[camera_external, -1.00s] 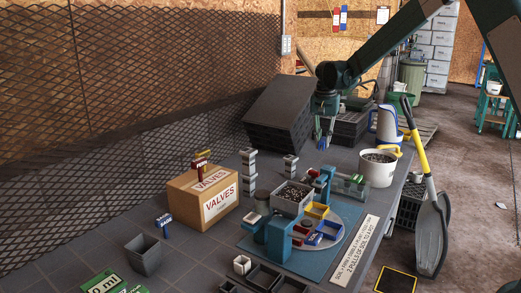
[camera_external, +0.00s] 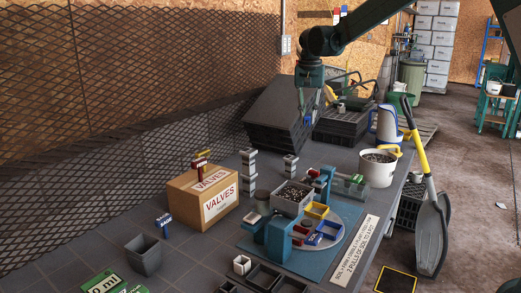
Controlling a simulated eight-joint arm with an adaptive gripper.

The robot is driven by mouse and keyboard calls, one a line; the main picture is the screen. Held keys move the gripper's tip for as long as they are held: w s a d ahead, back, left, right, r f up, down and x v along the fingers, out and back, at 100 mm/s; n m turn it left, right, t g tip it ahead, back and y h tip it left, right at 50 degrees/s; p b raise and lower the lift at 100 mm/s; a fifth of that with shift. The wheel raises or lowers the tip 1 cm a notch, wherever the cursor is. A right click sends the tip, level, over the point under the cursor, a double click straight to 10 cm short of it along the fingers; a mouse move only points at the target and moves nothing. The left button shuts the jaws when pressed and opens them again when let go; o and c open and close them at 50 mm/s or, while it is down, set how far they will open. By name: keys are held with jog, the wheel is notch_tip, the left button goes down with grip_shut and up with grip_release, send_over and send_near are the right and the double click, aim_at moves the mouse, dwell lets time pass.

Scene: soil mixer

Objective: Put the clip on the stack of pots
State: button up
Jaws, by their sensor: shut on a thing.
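My gripper (camera_external: 308,119) hangs fingers down in the air, in front of the dark stacked trays as seen here. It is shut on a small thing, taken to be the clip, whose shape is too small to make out. A taller stack of small pots (camera_external: 249,172), light and dark in turn, stands right of the cardboard box. A shorter stack of similar pots (camera_external: 290,166) stands to its right. Both stacks are upright, below my gripper in the picture and apart from it.
The VALVES box (camera_external: 205,198) carries small red and yellow parts. A turntable (camera_external: 335,238) with coloured bins and a soil-filled tray (camera_external: 292,197) stands in front of the stacks. A white soil bucket (camera_external: 377,170) is at right. Dark trays (camera_external: 275,112) lean behind.

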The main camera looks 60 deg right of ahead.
jog(key=w+a+n+p, duration=0.1)
jog(key=w+a+n, duration=0.3)
jog(key=a, duration=0.9)
jog(key=w+a+n+p, duration=0.15)
jog(key=w+a, duration=0.35)
jog(key=a, duration=0.8)
jog(key=w+a+n+p, duration=0.15)
jog(key=w+a, duration=0.35)
jog(key=a, duration=0.8)
jog(key=s+a+n+t+y+p, duration=0.15)
jog(key=a+n, duration=0.25)
jog(key=a, duration=1.3)
jog(key=s+a+n+g+p, duration=0.1)
jog(key=a+n+p, duration=0.15)
jog(key=a, duration=1.45)
jog(key=shift+n+t, duration=0.25)
jog(key=shift+n, duration=0.1)
jog(key=shift+s+a+f+b, duration=0.15)
jog(key=shift+f+b, duration=0.15)
jog(key=shift+f, duration=0.95)
jog(key=shift+a+f+b, duration=0.1)
jog(key=shift+f+b, duration=0.15)
jog(key=shift+f, duration=1)
jog(key=shift+f, duration=0.15)
send_over(142, 243)
jog(key=shift+f, duration=2.95)
